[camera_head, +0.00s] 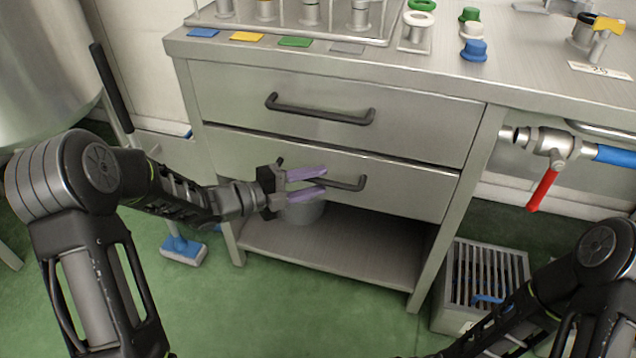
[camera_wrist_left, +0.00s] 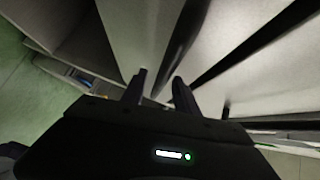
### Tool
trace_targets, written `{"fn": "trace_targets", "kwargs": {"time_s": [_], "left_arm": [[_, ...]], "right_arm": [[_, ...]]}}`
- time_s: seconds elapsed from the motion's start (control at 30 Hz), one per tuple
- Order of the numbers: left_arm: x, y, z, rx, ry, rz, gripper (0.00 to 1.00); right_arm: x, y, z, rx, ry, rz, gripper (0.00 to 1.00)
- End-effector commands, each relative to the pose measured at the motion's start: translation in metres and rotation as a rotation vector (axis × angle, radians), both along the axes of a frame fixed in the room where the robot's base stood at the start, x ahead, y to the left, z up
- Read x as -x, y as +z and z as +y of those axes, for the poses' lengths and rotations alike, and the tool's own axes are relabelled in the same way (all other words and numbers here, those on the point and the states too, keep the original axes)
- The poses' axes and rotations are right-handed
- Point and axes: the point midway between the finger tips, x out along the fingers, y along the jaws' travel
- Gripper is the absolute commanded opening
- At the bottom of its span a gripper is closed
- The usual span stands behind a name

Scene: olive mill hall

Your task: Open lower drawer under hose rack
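The lower drawer (camera_head: 410,202) is a grey steel front with a dark bar handle (camera_head: 345,184). It looks shut, about flush with the upper drawer (camera_head: 420,118). My left gripper (camera_head: 326,176) has its two purple-looking fingers apart, one above and one below the left part of the handle bar. In the left wrist view the fingers (camera_wrist_left: 160,82) are also apart, with the dark handle bar (camera_wrist_left: 187,45) running down towards the gap between them. Contact cannot be told. The rack (camera_head: 290,30) with fittings stands on the bench above. My right gripper is out of view.
A grated metal box (camera_head: 485,275) stands on the floor at right, near my right arm. A red-levered valve (camera_head: 545,165) juts out at right. Green floor in front is clear.

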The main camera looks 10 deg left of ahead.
Motion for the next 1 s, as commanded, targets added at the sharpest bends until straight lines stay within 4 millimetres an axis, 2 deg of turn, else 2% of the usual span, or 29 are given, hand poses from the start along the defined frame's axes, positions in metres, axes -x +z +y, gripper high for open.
{"fn": "trace_targets", "kwargs": {"time_s": [0.13, 0.4, 0.83, 1.0], "left_arm": [[-0.0064, -0.0021, -0.0073, -0.001, 0.001, 0.001, 0.36], [-0.0071, -0.0014, -0.0079, 0.0, 0.001, 0.001, 0.35], [-0.0069, -0.0015, -0.0077, 0.0, 0.002, 0.001, 0.0], [-0.0068, -0.0016, -0.0077, 0.0, 0.002, 0.001, 0.0]], "right_arm": [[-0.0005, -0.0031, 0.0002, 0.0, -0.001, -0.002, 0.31], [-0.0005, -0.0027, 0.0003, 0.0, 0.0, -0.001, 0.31], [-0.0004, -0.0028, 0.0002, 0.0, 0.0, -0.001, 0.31], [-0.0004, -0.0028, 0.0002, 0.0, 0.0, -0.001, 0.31]]}}
